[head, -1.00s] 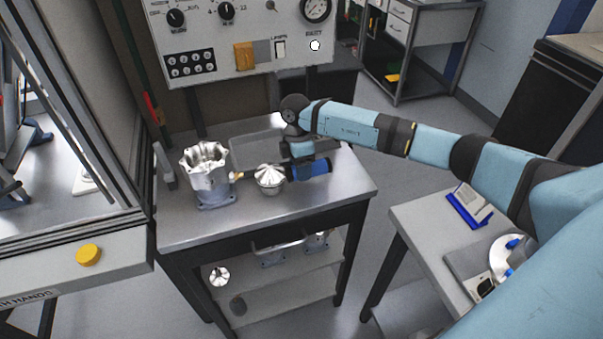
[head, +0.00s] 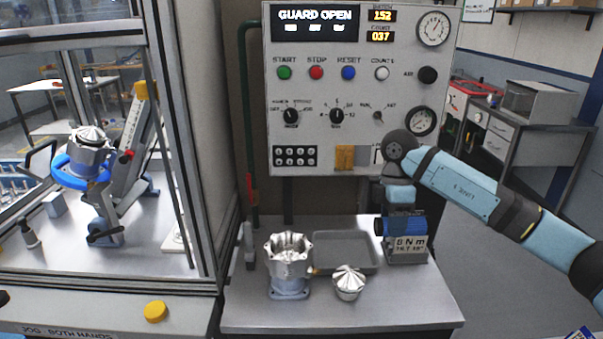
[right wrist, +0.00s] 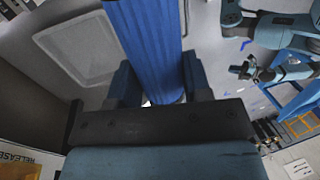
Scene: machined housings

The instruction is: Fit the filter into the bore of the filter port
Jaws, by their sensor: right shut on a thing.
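My right gripper (head: 400,212) is over the back right of the bench. It is shut on a ribbed blue cylinder, which I take to be the filter (head: 403,225). The filter lies crosswise in the head view. In the right wrist view the filter (right wrist: 145,45) runs up out of the picture from between the jaws. An open silver housing (head: 288,265) with a scalloped rim stands upright to the left, well apart from the filter. A small brass-coloured part shows at its right side. I cannot make out the filter port's bore.
A silver pointed cap (head: 348,283) sits on the bench right of the housing. A shallow grey tray (head: 368,262) lies behind it. A block labelled 8 Nm (head: 408,246) is below the gripper. A control panel (head: 350,150) rises behind. The front right bench is clear.

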